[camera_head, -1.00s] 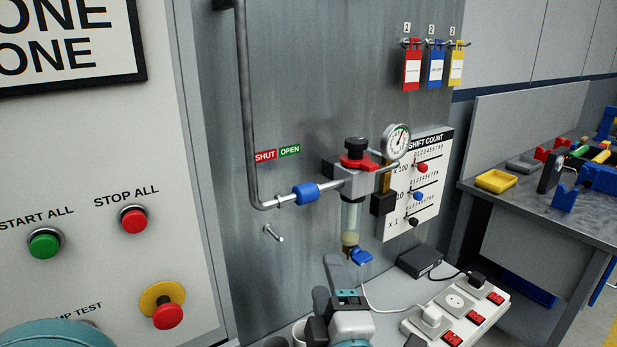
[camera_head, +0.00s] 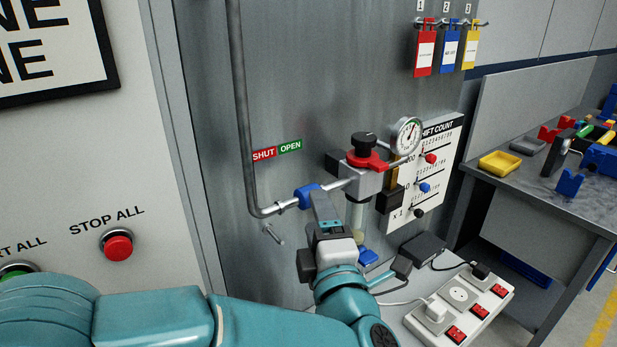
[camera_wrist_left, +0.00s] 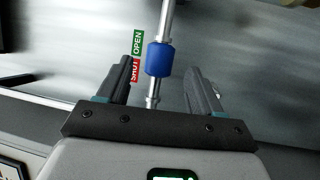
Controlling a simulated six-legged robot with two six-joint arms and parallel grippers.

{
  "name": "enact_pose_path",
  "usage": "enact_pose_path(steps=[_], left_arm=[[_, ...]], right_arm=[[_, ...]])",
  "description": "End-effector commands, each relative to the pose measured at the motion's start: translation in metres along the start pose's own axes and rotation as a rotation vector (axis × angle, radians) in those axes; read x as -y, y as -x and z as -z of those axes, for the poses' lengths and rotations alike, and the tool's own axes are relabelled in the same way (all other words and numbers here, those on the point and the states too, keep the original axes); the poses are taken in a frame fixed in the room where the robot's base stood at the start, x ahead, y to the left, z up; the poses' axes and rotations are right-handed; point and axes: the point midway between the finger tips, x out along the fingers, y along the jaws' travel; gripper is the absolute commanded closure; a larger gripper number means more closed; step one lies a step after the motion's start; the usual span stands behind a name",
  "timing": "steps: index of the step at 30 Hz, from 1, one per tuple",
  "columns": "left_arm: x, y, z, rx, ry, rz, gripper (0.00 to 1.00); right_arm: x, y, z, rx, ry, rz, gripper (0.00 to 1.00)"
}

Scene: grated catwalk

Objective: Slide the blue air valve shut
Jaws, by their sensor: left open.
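The blue air valve (camera_head: 307,194) is a sleeve on the thin horizontal pipe, below and right of the red SHUT label (camera_head: 264,155) and the green OPEN label (camera_head: 290,146). My left gripper (camera_head: 318,212) is at the valve, partly covering it in the head view. In the left wrist view the valve (camera_wrist_left: 160,60) shows between the two spread fingers of my left gripper (camera_wrist_left: 163,72), with a gap on each side. The gripper is open and holds nothing. My right gripper is not in view.
A metal peg (camera_head: 272,234) sticks out below the pipe. A power strip (camera_head: 460,304) lies at lower right. A red stop button (camera_head: 117,244) is on the left panel.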

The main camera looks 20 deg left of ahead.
Motion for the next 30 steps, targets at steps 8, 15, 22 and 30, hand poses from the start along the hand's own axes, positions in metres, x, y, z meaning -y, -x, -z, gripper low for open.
enact_pose_path(steps=[8, 15, 22, 30], left_arm=[[-0.002, -0.060, 0.000, -0.003, -0.002, 0.001, 0.35], [0.001, -0.081, -0.001, 0.000, -0.001, 0.000, 0.35], [0.001, -0.082, -0.002, 0.001, -0.001, 0.000, 0.35], [0.001, -0.082, -0.001, 0.001, 0.000, 0.000, 0.86]], right_arm=[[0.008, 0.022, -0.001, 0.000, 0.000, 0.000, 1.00], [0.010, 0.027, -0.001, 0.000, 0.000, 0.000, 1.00], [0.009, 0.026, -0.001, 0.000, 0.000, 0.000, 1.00], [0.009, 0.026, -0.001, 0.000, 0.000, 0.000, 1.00]])
